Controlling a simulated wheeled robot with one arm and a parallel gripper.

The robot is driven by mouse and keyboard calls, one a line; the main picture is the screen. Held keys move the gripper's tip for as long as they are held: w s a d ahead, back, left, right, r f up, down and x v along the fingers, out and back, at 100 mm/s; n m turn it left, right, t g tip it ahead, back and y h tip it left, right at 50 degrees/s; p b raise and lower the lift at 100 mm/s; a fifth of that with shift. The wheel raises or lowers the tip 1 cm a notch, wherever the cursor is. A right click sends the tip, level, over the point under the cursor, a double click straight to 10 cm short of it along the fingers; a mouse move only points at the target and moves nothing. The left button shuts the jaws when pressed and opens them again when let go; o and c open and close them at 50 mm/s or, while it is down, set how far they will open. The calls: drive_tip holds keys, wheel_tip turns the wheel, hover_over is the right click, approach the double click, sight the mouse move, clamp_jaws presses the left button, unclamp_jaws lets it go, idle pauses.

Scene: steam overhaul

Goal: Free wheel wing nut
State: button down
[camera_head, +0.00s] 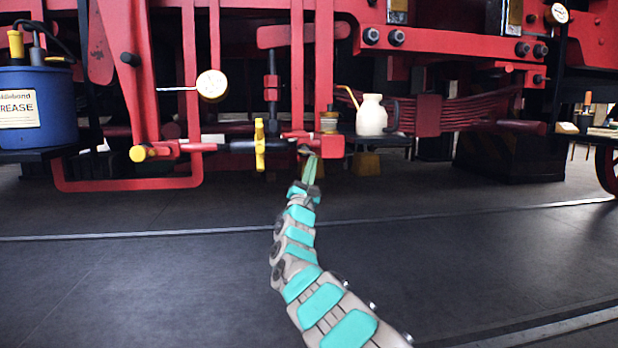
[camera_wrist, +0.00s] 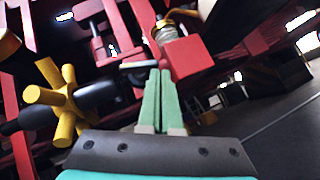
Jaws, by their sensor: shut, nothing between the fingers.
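A yellow spoked wheel nut (camera_head: 260,146) sits on a dark horizontal rod (camera_head: 238,146) under the red frame; I take it for the wing nut. In the wrist view the wheel nut (camera_wrist: 62,100) is at the left, with several stubby spokes around the dark shaft. My gripper (camera_head: 311,158) is to the right of it, just below a red block (camera_head: 331,146). In the wrist view the green fingers of my gripper (camera_wrist: 158,72) are together and empty, pointing at a thin pale piece (camera_wrist: 138,64) beside the red block. I cannot tell whether they touch it.
A cream oil can (camera_head: 371,116) and a brass-topped jar (camera_head: 329,122) stand right of the rod. A blue grease bucket (camera_head: 40,105) is at far left. A red bar loop (camera_head: 125,185) hangs low. The floor in front is clear.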

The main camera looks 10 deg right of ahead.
drive_tip(key=shift+d+r+h+b, duration=0.3)
drive_tip(key=shift+d+r+b, duration=0.15)
drive_tip(key=shift+d+b, duration=0.2)
idle(0.7)
